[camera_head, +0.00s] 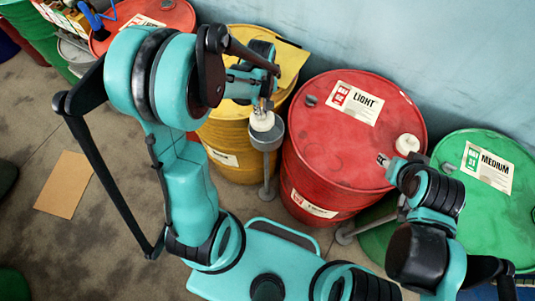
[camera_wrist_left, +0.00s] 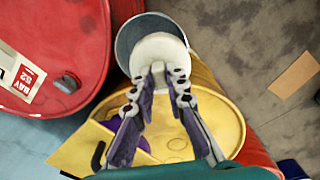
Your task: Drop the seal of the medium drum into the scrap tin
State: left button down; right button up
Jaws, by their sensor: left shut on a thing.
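My left gripper (camera_head: 264,106) is shut on a white round seal (camera_head: 262,121). The seal also shows in the left wrist view (camera_wrist_left: 158,48), between the fingertips. The seal is over the mouth of a small grey tin (camera_head: 268,139) on a post. In the left wrist view the tin's blue-grey rim (camera_wrist_left: 127,38) shows around the seal's far side. I cannot tell whether the seal touches the tin. The green medium drum (camera_head: 451,153) stands at the right, partly behind my right arm. My right gripper (camera_head: 388,163) is beside the red drum's edge; its fingers are unclear.
The red light drum (camera_head: 330,142) stands between the tin and the green drum. A white round piece (camera_head: 407,144) shows near its right edge. A yellow drum (camera_head: 228,130) stands behind my left arm. A brown sheet (camera_head: 64,182) lies on the open floor at left.

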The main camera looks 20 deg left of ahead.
pick_arm(q)
jog(key=shift+f, duration=0.35)
jog(key=shift+s, duration=0.15)
jog(key=c, duration=1.4)
grip_release()
jog(key=shift+c, duration=0.2)
jog(key=shift+r, duration=0.1)
notch_tip(320, 180, up, 12)
jog(key=s+d+f+m+t+b, duration=0.4)
jog(key=s+f+m+t+b, duration=0.3)
jog(key=s+f+m+b, duration=0.3)
notch_tip(320, 180, down, 3)
jog(key=b, duration=0.5)
jog(key=shift+s+d+b, duration=0.15)
jog(key=shift+s+b, duration=0.05)
jog(key=shift+b, duration=0.2)
